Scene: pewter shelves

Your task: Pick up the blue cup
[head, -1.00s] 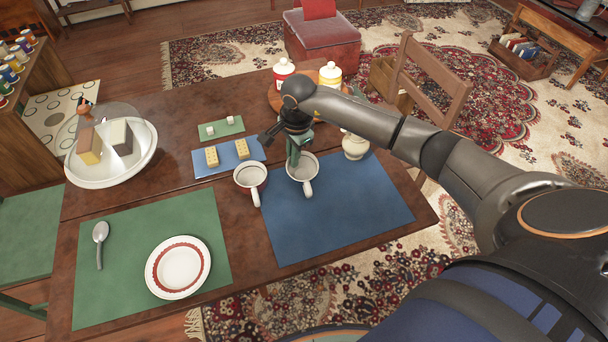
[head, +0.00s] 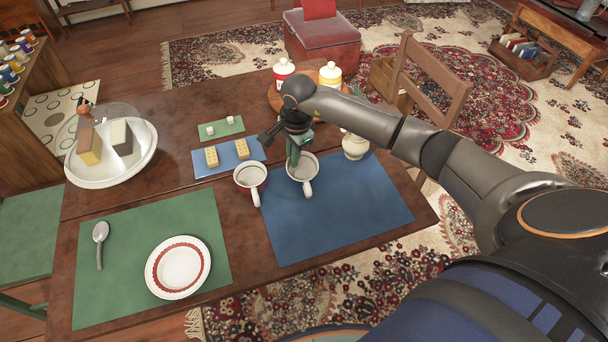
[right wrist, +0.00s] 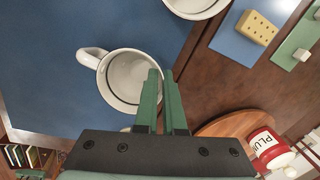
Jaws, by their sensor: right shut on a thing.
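A white cup (head: 303,174) stands upright at the top edge of the blue placemat, its handle towards the front. It also shows in the right wrist view (right wrist: 128,80). It looks mostly white in both views; I cannot make out clear blue on it. My right gripper (head: 293,161) reaches down onto its far rim. In the right wrist view its green fingers (right wrist: 161,80) are shut on the cup's wall, covering part of the rim. A second white cup with a red band (head: 250,180) stands just to the left. My left gripper is not in view.
The blue placemat (head: 335,215) is otherwise clear. A small blue board with yellow blocks (head: 229,156) lies behind the cups. A cream pot (head: 355,147) stands to the right, near my arm. A round wooden tray with bottles (head: 275,98) is behind.

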